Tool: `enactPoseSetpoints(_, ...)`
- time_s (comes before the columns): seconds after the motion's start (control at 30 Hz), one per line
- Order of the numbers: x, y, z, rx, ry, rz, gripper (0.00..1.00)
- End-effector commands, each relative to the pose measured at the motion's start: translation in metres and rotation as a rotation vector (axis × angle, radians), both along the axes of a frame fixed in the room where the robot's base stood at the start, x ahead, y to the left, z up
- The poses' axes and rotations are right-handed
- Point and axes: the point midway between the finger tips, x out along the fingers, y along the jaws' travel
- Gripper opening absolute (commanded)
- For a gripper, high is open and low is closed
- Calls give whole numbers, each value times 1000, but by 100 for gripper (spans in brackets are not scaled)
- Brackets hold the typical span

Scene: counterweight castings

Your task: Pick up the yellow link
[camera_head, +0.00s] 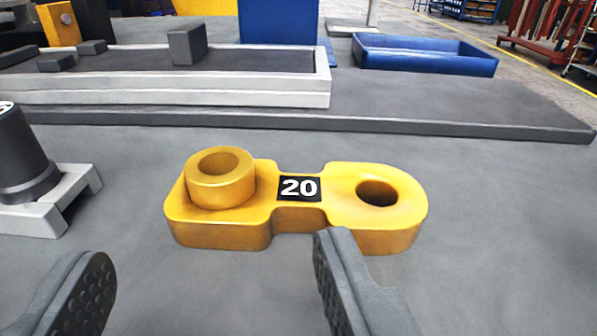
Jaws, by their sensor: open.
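The yellow link (263,206) lies flat on the grey surface in the middle of the view. It has a raised ring at its left end, a hole at its right end and a black "20" label on its narrow waist. My gripper (215,268) is open and empty in the lower part of the view. Its right finger overlaps the link's front edge in the picture, near the waist. Its left finger is at the lower left, clear of the link. I cannot tell whether the right finger touches the link.
A dark cylinder (22,155) on a light grey base (40,218) stands at the left. Behind the link is a raised grey platform (440,105) with a white-edged tray (200,93) and a blue bin (425,62). The surface right of the link is clear.

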Motion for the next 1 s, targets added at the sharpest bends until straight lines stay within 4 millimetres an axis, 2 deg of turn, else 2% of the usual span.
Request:
enactPoseSetpoints(0.27,12,4,-2,1,-2,1,57)
enactPoseSetpoints(0.7,51,17,-9,-2,1,1,57)
enactPoseSetpoints(1.0,55,17,-9,-2,0,0,57)
